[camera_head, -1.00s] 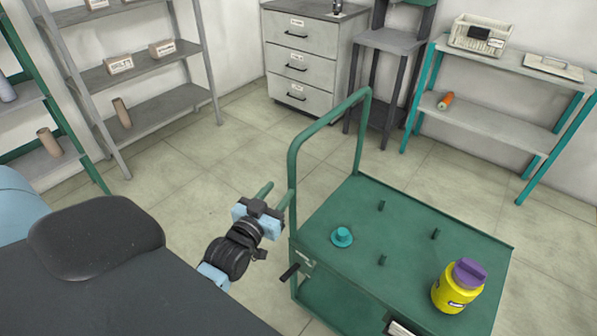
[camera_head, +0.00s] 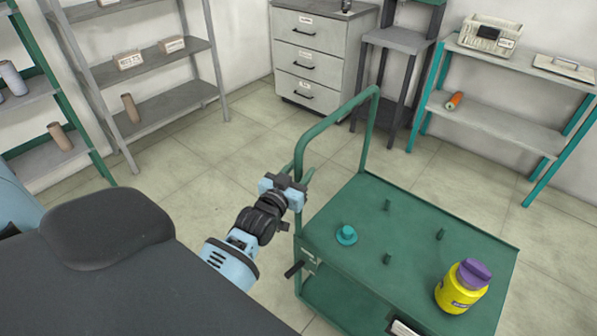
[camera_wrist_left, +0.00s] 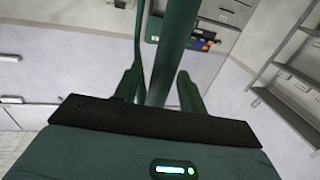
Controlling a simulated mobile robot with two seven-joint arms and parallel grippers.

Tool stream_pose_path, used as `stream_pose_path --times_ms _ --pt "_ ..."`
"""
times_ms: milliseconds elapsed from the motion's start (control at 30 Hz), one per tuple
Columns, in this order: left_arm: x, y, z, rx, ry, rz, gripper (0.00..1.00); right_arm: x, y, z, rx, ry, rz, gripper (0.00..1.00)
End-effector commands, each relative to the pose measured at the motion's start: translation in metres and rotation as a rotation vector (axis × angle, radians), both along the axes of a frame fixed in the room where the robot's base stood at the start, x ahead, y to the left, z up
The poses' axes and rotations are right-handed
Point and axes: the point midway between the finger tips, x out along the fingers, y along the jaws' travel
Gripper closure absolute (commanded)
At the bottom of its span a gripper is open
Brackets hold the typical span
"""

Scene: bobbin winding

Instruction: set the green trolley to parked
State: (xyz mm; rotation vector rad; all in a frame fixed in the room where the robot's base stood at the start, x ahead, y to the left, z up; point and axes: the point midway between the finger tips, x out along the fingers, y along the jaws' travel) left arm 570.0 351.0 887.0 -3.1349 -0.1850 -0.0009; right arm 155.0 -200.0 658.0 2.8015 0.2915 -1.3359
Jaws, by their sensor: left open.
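The green trolley (camera_head: 410,218) stands in the middle right of the head view, with its tall looped handle (camera_head: 366,130) on its left side. A black lever (camera_head: 293,269) sticks out low on its left corner, beside a small pale plate whose marking is too small to read. My left gripper (camera_head: 297,172) is open at the near post of the handle, above the lever. In the left wrist view a green handle post (camera_wrist_left: 172,55) shows between the two fingers of the gripper (camera_wrist_left: 160,82); I cannot tell if they touch it. My right gripper is not in view.
On the trolley's deck are a teal knob-like piece (camera_head: 346,235), several short pegs, and a yellow jar (camera_head: 459,292) with a purple lid. A grey drawer cabinet (camera_head: 320,60) and shelves line the walls. The floor (camera_head: 225,140) left of the handle is clear.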

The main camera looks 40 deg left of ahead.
Motion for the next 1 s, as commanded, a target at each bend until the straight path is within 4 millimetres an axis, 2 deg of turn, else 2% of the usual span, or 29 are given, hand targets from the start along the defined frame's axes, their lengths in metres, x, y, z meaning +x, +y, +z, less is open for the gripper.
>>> stream_pose_path --times_ms 167,400,500,800,1000 --pt "0.0 0.0 0.0 0.0 0.0 0.0 0.59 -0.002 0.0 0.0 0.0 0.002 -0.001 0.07" --pt "0.0 0.0 0.0 0.0 0.0 0.0 0.9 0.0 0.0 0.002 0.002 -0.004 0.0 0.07" --pt "0.0 0.0 0.0 0.0 0.0 0.0 1.0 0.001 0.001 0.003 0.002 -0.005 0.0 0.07" --pt "0.0 0.003 0.0 0.001 0.0 0.0 1.0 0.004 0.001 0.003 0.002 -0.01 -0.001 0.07" --pt "0.001 0.024 -0.001 0.005 0.002 0.003 1.0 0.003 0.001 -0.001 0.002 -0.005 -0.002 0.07"
